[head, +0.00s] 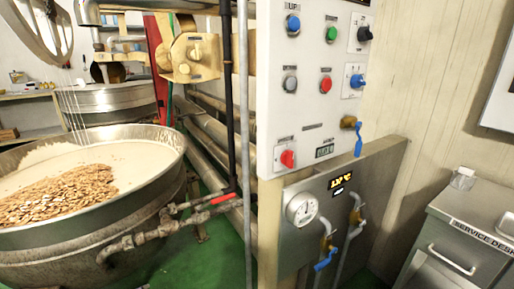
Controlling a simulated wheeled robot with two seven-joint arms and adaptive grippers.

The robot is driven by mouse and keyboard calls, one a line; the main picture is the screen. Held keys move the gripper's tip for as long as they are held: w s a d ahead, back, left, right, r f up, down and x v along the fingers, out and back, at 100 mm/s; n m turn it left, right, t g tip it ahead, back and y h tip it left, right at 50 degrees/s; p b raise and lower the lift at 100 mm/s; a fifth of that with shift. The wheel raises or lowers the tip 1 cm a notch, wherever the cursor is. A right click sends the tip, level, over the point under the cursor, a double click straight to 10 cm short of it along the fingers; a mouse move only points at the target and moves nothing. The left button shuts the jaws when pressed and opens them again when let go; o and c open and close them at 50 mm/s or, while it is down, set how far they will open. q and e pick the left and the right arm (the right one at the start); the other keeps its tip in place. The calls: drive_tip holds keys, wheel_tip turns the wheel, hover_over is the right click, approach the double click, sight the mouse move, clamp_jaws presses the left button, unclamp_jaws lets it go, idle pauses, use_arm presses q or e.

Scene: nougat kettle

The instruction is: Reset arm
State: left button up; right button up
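Neither of my grippers nor my arms shows in the head view. The kettle (95,240) is a large round metal vessel at the left. It holds a pale cream mass (140,162) with a heap of brown almond-like pieces (62,194) on it. A white control panel (312,100) stands upright at the centre, with blue, green, red, grey and black knobs or buttons.
Below the panel are a round gauge (301,208) and blue-handled valves (326,260). A metal service desk (478,225) with a drawer stands at the right. Pipes (215,135) run behind the kettle. Green floor (215,255) shows between kettle and panel.

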use_arm(q)
drive_tip(key=s+d+f+n+g, duration=0.1)
drive_tip(key=s+d+n+g, duration=0.25)
drive_tip(key=s, duration=0.45)
drive_tip(key=s+d+f+n+g, duration=0.2)
drive_tip(key=s+d+g, duration=0.15)
drive_tip(key=s, duration=0.35)
drive_tip(key=d+r+n+h+p, duration=0.1)
drive_tip(key=d+n, duration=0.3)
drive_tip(key=d, duration=0.6)
drive_tip(key=shift+w+d+h, duration=0.25)
drive_tip(key=shift+w+h, duration=0.1)
drive_tip(key=shift+h, duration=0.55)
use_arm(e)
wheel_tip(320, 180, up, 15)
drive_tip(key=w+a+t, duration=0.1)
drive_tip(key=shift+w+a+f+t+y, duration=0.15)
drive_tip(key=shift+w+a+t+y, duration=0.15)
drive_tip(key=shift+a+y, duration=0.1)
drive_tip(key=shift+f, duration=0.1)
